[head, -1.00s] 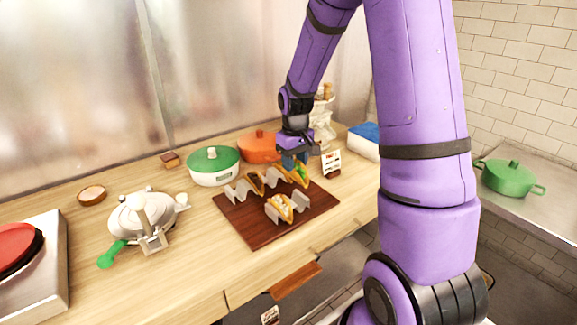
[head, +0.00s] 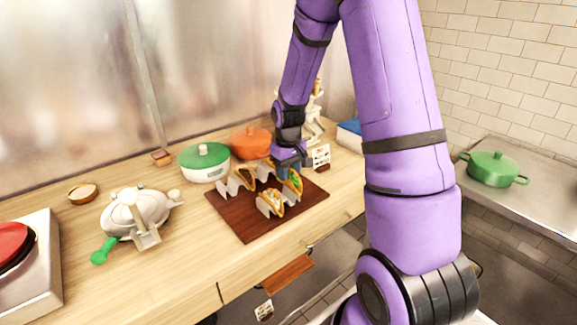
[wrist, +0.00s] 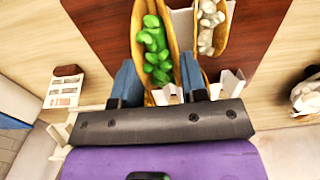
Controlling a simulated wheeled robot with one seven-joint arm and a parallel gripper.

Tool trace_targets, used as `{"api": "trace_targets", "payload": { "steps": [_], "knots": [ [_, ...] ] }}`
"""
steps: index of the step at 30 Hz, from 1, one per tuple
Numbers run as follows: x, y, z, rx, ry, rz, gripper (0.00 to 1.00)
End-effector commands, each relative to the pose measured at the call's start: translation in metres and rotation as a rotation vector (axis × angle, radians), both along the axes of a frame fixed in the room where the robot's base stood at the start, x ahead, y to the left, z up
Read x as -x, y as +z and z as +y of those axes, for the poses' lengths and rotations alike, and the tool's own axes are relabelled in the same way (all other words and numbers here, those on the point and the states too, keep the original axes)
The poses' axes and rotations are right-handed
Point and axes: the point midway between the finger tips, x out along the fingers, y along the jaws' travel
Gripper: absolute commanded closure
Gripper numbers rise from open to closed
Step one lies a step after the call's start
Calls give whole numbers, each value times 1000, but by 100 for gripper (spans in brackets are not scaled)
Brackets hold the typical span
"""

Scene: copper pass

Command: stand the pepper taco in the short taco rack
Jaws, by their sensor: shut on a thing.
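The pepper taco (head: 295,183), a folded yellow shell with green pieces, is gripped in my gripper (head: 287,172) over the right part of the board. In the wrist view the taco (wrist: 155,45) is upright between the two blue fingers of my gripper (wrist: 158,75). The short taco rack (head: 264,209), pale and wavy, stands at the front of the board and holds a taco with white pieces (head: 272,200). That white-filled taco (wrist: 209,28) is just right of the held one in the wrist view. I cannot tell whether the pepper taco touches the rack.
The dark red board (head: 240,224) also carries a longer wavy rack (head: 229,186) behind, with a dark-filled taco (head: 246,176). A green-lidded pot (head: 204,163), an orange pot (head: 250,142) and a small sign (head: 321,157) stand around the board.

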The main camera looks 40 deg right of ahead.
Motion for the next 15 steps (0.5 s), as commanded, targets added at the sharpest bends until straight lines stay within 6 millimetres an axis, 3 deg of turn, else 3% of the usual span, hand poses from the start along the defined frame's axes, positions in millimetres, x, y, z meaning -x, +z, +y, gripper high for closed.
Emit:
{"api": "trace_targets", "payload": {
  "steps": [15],
  "knots": [
    [0,-31,0,0,0,1,85]
  ]
}}
